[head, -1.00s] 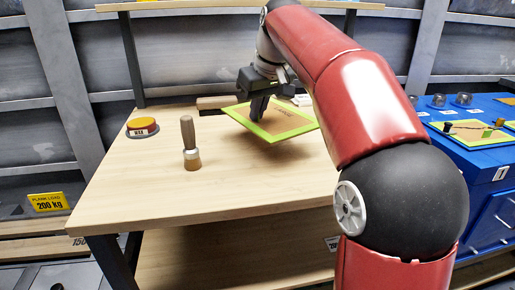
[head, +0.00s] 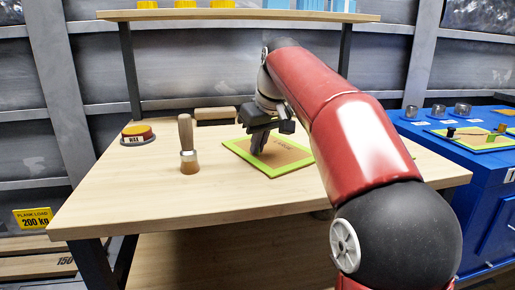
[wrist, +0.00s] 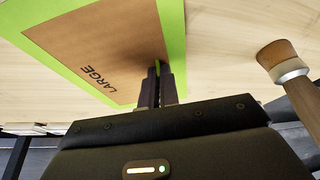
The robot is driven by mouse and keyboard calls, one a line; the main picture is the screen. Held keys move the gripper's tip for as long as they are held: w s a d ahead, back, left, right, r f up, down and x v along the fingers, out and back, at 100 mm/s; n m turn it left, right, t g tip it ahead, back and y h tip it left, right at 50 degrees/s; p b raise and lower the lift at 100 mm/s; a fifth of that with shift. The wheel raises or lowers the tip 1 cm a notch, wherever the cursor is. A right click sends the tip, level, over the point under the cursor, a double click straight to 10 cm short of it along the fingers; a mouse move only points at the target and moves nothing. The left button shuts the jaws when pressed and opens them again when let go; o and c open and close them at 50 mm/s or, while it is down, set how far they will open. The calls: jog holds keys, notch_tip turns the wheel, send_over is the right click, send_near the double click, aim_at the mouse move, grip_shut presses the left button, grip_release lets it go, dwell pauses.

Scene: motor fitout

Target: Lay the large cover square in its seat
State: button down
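The large cover (head: 290,155) is a brown square panel with a bright green border and the word LARGE. It is over the wooden table, nearly level; whether it touches the top is hard to tell. In the wrist view the large cover (wrist: 105,50) fills the upper left. My gripper (head: 259,150) is over its left part, fingers pointing down. In the wrist view my gripper (wrist: 158,80) has its fingers close together with a thin green piece between the tips, apparently part of the cover. No seat for the cover can be made out with certainty.
A wooden-handled brush (head: 187,145) stands upright left of the cover. A yellow and red round button (head: 137,133) is at the table's back left. The wooden table (head: 150,195) is clear in front. A blue cabinet (head: 455,150) at right carries a green-edged board (head: 470,137) with small knobs.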

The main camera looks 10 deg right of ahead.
jog(key=shift+f, duration=0.15)
jog(key=c, duration=1.6)
grip_release()
jog(key=shift+c, duration=0.2)
